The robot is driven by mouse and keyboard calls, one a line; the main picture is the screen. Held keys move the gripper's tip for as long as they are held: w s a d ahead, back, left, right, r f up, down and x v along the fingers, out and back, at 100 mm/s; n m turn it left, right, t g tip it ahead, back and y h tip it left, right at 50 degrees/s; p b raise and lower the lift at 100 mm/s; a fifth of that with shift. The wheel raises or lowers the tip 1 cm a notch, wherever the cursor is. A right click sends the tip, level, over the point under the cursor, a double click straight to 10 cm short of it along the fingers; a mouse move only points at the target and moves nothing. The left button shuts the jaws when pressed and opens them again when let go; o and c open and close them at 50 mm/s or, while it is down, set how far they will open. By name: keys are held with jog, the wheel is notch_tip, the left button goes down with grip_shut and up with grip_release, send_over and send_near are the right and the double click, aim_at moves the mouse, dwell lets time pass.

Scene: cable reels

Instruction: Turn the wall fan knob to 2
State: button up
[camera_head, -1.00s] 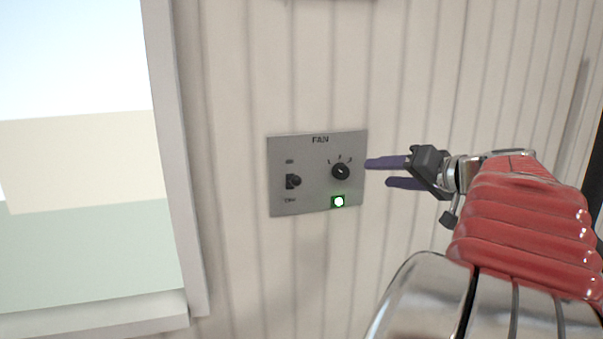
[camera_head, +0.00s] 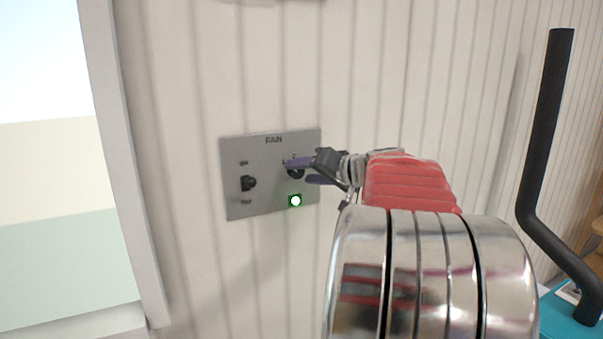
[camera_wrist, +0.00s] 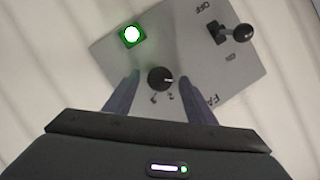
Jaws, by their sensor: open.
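The grey fan panel (camera_head: 240,205) is on the wall. Its black round knob (camera_head: 296,173) is at the right of the panel, partly hidden by my gripper (camera_head: 296,171). In the wrist view, the knob (camera_wrist: 160,78) lies between the two purple fingers of my open gripper (camera_wrist: 159,75), with a gap visible on each side. Its white mark points right in that view, toward one finger, seemingly on the 1 side. Two scale digits show below the knob there; the third is hidden or unclear.
A black toggle switch (camera_head: 249,183) sticks out at the panel's left; it also shows in the wrist view (camera_wrist: 232,33). A lit green-framed lamp (camera_head: 295,201) is below the knob. A window frame (camera_head: 125,200) stands left. A black bent bar (camera_head: 545,130) rises at right.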

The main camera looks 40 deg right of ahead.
jog(key=shift+w+f, duration=0.1)
jog(key=shift+w, duration=0.3)
jog(key=c, duration=1)
jog(key=shift+c, duration=0.2)
jog(key=shift+d+f, duration=0.1)
jog(key=m, duration=0.1)
jog(key=m+t+y, duration=0.1)
jog(key=m, duration=0.1)
jog(key=shift+s+d+f+m, duration=0.1)
jog(key=shift+f+m, duration=0.1)
jog(key=shift+m, duration=0.1)
jog(key=shift+f+m+t+y, duration=0.1)
jog(key=shift+m+t+y, duration=0.1)
jog(key=shift+m+t, duration=0.65)
jog(key=shift+f+m+t+y, duration=0.1)
jog(key=shift+m+t+y, duration=0.2)
jog(key=shift+m, duration=1.05)
